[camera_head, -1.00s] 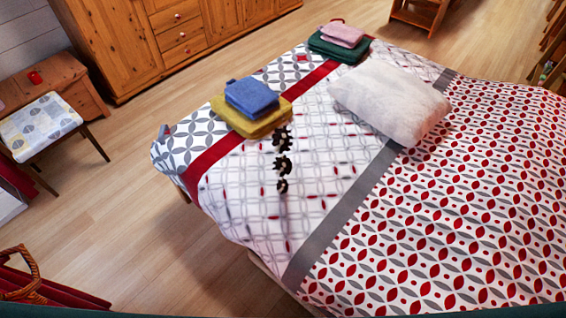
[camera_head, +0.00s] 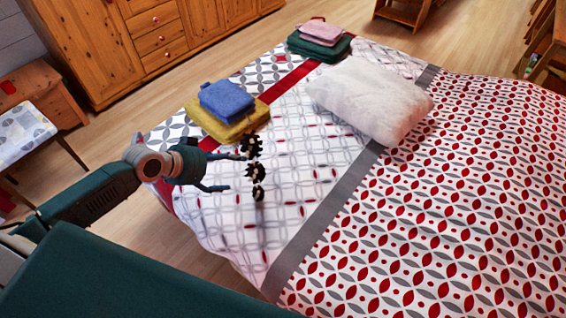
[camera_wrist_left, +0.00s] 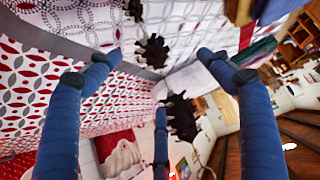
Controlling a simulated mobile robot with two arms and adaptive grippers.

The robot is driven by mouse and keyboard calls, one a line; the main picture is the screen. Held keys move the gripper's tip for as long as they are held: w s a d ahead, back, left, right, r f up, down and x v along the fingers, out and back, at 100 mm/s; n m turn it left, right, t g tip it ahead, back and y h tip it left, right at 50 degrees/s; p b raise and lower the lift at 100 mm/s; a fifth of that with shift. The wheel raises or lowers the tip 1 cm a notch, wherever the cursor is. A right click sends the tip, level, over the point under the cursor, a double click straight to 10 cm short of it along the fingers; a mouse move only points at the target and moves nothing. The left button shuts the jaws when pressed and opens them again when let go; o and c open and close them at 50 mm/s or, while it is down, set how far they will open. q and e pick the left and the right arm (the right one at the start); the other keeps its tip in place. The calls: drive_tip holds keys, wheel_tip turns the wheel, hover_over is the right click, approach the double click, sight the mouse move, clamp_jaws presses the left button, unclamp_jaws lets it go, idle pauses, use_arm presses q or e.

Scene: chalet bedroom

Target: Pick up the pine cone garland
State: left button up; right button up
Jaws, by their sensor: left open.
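The pine cone garland (camera_head: 256,173), a short string of dark brown cones, is at the near left part of the bed, just below the yellow towel. In the left wrist view its dark cones (camera_wrist_left: 152,51) show between and beyond my blue fingers. My left gripper (camera_head: 234,172) is open, its fingers spread and pointing at the garland from the left. The fingertips (camera_wrist_left: 160,58) are close to the cones, but I cannot tell whether they touch. Nothing is held. My right gripper is in neither view.
The bed (camera_head: 330,235) has a patterned cover. A blue towel (camera_head: 238,101) lies on a yellow towel (camera_head: 228,122) just behind the garland. A white pillow (camera_head: 370,100) lies to the right, green and pink towels (camera_head: 320,40) farther back. A stool (camera_head: 25,135) stands at the left.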

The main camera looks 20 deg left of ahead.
sight(259, 166)
use_arm(q)
drive_tip(key=shift+m+h, duration=0.4)
drive_tip(key=w+d+f, duration=0.1)
drive_tip(key=w+d, duration=0.1)
drive_tip(key=w+d+f+p, duration=0.1)
drive_tip(key=w+d+f, duration=0.3)
drive_tip(key=w, duration=0.1)
drive_tip(key=shift+d+f, duration=0.1)
drive_tip(key=shift+d, duration=0.15)
drive_tip(key=c, duration=1.2)
